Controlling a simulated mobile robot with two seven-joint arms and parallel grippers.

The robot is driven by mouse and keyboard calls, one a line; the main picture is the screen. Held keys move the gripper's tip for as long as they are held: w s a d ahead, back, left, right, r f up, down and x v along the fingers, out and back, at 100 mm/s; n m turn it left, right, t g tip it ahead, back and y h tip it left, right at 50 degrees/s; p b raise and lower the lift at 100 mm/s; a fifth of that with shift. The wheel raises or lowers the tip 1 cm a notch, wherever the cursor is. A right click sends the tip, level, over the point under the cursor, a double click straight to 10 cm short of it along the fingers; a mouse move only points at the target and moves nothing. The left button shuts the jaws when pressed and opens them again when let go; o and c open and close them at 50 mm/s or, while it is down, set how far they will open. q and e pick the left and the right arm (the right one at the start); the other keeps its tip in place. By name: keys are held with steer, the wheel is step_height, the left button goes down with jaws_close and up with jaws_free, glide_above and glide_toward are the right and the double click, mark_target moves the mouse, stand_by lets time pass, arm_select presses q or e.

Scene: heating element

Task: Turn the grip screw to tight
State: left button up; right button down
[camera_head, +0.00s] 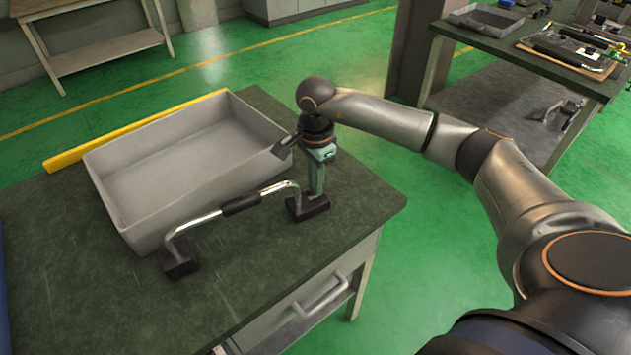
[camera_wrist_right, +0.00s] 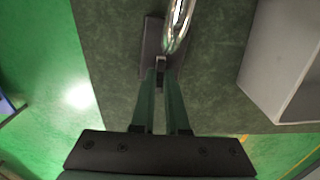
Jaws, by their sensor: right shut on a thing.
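The heating element is a bent shiny metal rod (camera_head: 197,221) with a black sleeve (camera_head: 241,204) in its middle. Its ends meet two dark blocks on the bench, a left block (camera_head: 180,262) and a right block (camera_head: 309,208). My right gripper (camera_head: 316,190) points down over the right block. In the right wrist view its green fingers (camera_wrist_right: 160,80) are close together, shut on a small grey piece, seemingly the grip screw (camera_wrist_right: 160,63), beside the rod's end (camera_wrist_right: 178,22). The fingers hide most of the screw, so its turn cannot be told. My left gripper is not in view.
An empty grey tray (camera_head: 107,201) stands just behind the rod on the dark green benchtop (camera_head: 90,300). A yellow bar (camera_head: 135,131) lies along the bench's back edge. Bare benchtop lies right of the block. Another table (camera_head: 490,45) with tools stands at the back right.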

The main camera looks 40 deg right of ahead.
steer(key=shift+m, duration=0.6)
steer(key=c, duration=0.9)
jaws_free()
step_height(320, 180, up, 13)
steer(key=shift+f, duration=0.2)
steer(key=shift+f, duration=0.1)
